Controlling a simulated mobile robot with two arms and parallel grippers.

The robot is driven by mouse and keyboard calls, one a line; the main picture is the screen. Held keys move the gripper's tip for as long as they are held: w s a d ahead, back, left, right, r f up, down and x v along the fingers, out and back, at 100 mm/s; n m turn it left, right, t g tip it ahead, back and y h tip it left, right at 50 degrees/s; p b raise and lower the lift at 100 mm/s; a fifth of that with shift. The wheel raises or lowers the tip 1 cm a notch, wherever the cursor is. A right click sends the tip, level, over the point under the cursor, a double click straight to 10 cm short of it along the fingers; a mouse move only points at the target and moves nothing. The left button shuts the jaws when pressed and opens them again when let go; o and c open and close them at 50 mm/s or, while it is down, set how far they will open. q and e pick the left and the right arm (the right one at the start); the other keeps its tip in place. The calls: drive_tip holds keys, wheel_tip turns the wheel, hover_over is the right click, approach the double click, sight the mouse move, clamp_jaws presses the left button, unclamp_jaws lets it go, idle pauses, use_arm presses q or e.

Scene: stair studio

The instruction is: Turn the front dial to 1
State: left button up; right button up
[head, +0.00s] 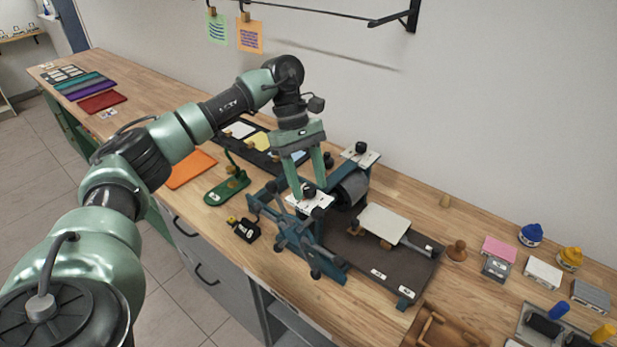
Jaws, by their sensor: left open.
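A small press with a dark bed (385,258) and a dark roller (353,189) stands on the wooden bench. The front dial (309,190) is a black knob on a white plate (318,203) at the press's near side. The back dial (361,148) is a similar knob on a white plate at the far side. My left gripper (308,190) points down over the front dial, open, with a green finger on either side of the knob. I cannot tell whether the fingers touch it. The plate's marks and the dial's setting are too small to read. My right gripper is out of view.
A light board (384,223) lies on the press bed. A green stand (228,186) and a small black device (244,230) are left of the press. A wooden knob (457,250), ink pads and jars are at right. A wall rail (330,14) hangs above.

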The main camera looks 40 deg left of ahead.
use_arm(q)
drive_tip(key=shift+s, duration=0.15)
clamp_jaws()
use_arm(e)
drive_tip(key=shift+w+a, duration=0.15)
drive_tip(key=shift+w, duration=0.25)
use_arm(q)
drive_tip(key=shift+f, duration=0.1)
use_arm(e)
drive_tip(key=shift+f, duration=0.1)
